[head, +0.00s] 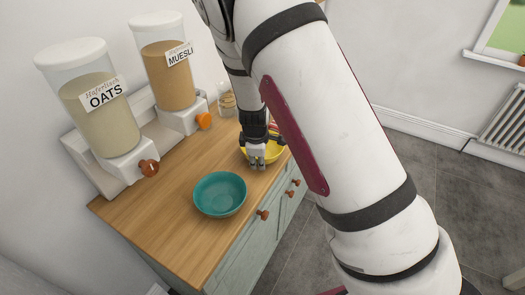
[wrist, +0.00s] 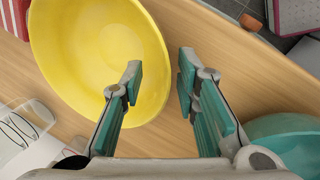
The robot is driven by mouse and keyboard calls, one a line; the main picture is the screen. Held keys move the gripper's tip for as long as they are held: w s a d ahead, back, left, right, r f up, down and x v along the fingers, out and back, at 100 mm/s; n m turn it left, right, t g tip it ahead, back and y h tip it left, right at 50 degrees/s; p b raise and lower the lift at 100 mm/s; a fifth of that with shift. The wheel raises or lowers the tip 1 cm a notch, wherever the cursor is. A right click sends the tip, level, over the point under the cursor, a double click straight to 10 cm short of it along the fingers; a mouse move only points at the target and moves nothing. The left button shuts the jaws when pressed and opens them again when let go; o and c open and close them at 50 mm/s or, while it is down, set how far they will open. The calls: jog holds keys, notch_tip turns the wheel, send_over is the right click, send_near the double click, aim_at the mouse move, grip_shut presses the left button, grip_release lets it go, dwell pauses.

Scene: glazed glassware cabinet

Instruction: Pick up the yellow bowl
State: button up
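The yellow bowl (head: 272,152) stands on the wooden cabinet top, partly hidden behind my gripper (head: 257,162) in the head view. In the wrist view the yellow bowl (wrist: 90,45) fills the upper left. My gripper (wrist: 160,76) is open there, with teal pads on both fingers. The left finger lies over the inside of the bowl and the right finger lies outside its rim, so the rim's right side shows between them. I see no clear contact; how deep the fingertips reach is hard to tell.
A teal bowl (head: 220,193) stands nearer on the cabinet top and shows at the wrist view's lower right (wrist: 285,140). The oats dispenser (head: 100,115) and muesli dispenser (head: 168,75) stand along the wall. A glass jar (head: 227,98) is behind. The front-left top is clear.

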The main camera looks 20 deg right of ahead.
jog(key=shift+f, duration=0.25)
grip_shut()
jog(key=shift+w+r, duration=0.1)
jog(key=shift+r, duration=0.05)
